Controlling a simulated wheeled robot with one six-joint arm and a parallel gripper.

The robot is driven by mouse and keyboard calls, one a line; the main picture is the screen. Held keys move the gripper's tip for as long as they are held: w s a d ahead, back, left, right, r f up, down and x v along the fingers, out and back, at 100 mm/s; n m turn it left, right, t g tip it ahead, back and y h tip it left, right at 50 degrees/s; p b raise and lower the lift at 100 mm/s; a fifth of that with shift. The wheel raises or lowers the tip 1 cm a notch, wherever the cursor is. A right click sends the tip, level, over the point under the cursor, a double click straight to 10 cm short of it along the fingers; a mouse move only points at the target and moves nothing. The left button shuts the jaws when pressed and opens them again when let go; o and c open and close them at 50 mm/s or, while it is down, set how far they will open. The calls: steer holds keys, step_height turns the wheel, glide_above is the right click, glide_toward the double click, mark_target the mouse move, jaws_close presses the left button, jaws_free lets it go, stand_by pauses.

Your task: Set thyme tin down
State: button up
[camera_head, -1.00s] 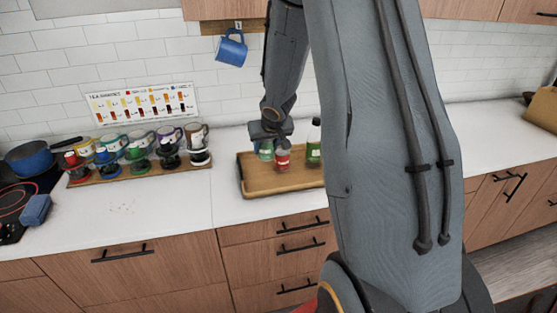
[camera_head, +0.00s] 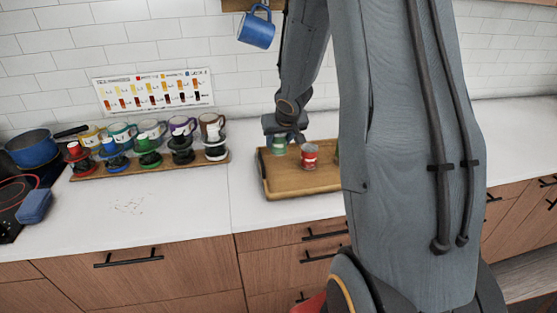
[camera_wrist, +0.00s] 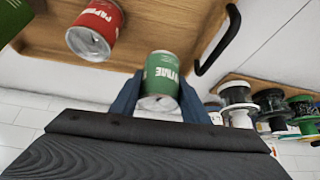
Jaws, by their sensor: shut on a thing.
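The thyme tin is green with white lettering, and it shows in the wrist view (camera_wrist: 161,76) between the two blue fingers of my gripper (camera_wrist: 160,92). In the head view the tin (camera_head: 279,147) is at the left rear part of the wooden tray (camera_head: 285,187), below my gripper (camera_head: 280,139). My gripper is shut on it. I cannot tell whether its base touches the tray. A red paprika tin (camera_head: 309,156) stands on the tray to its right, apart from it; it also shows in the wrist view (camera_wrist: 95,28).
A blue mug (camera_head: 257,32) hangs above. Bare counter (camera_head: 235,205) lies between board and tray. My arm hides the tray's right side.

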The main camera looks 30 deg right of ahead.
mark_target(279, 153)
steer(key=shift+f+b, duration=2.3)
steer(key=shift+f, duration=0.2)
steer(key=shift+f, duration=0.1)
steer(key=o, duration=1.1)
